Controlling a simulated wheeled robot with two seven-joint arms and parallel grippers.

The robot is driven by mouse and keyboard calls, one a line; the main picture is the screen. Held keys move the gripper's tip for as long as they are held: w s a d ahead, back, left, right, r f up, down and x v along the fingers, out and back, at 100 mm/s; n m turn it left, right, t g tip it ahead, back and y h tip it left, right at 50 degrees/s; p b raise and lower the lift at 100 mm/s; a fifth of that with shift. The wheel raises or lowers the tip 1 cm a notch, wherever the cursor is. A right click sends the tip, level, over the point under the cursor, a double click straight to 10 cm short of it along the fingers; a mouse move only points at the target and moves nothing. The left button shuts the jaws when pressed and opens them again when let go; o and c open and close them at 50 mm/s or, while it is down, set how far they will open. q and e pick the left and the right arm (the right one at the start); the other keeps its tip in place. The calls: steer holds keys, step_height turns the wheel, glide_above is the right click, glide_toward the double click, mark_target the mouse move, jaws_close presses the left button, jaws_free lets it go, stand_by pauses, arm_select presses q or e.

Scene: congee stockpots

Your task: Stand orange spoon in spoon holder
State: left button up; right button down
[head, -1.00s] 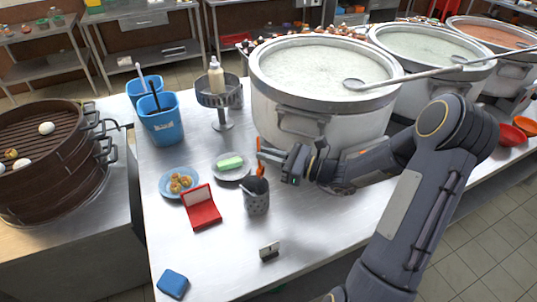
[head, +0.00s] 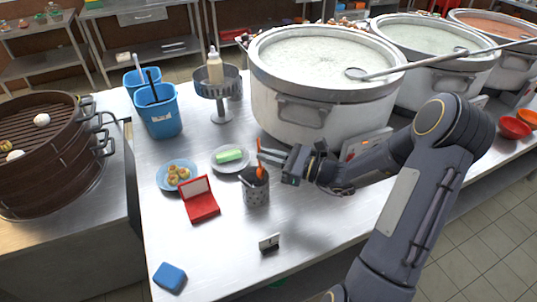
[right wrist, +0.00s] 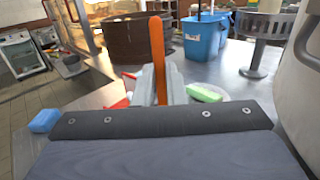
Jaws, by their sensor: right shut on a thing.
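The orange spoon (head: 259,153) is upright in the head view, its lower end at the mouth of the spoon holder (head: 257,193). My right gripper (head: 268,156) is shut on the spoon from the right, just above the holder. In the right wrist view the spoon (right wrist: 157,48) rises between the grey fingers (right wrist: 158,85). The holder is a grey speckled cup standing on the table, with dark utensils in it. How deep the spoon's lower end reaches is hard to tell. My left gripper is out of view.
A plate with a green block (head: 229,156), a red open box (head: 201,205) and a blue bowl of food (head: 177,176) stand left of the holder. A large stockpot (head: 290,112) is behind my right gripper. The front table is mostly clear.

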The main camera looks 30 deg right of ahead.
steer(key=shift+f+b, duration=1.7)
steer(key=shift+f, duration=0.7)
steer(key=c, duration=1.4)
jaws_free()
steer(key=v, duration=0.8)
steer(key=shift+b, duration=0.45)
